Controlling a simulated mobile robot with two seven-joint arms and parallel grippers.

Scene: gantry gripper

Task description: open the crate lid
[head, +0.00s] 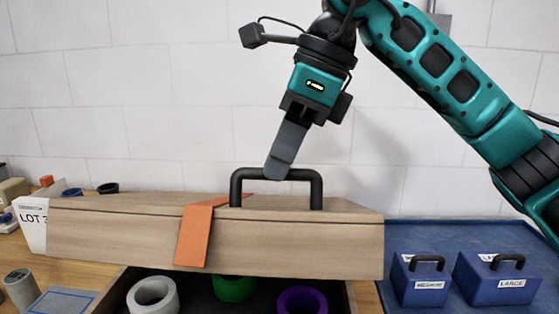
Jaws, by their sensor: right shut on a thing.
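The crate lid (120,236) is light wood with a black handle (318,190) on top and an orange strap (196,236) draped over its front. The lid is raised and tilted, and rings show in the opening beneath it. The crate (348,298) is below, dark inside, with a grey ring (152,292), a green ring (233,290) and a purple ring (301,300) in it. My right gripper (277,174) comes down from above and is shut on the handle's top bar. My left gripper is not in view.
Two blue boxes with black handles, one labelled LARGE (498,280) and a smaller one (420,280), stand on a blue mat (470,232) at right. A tiled wall is behind.

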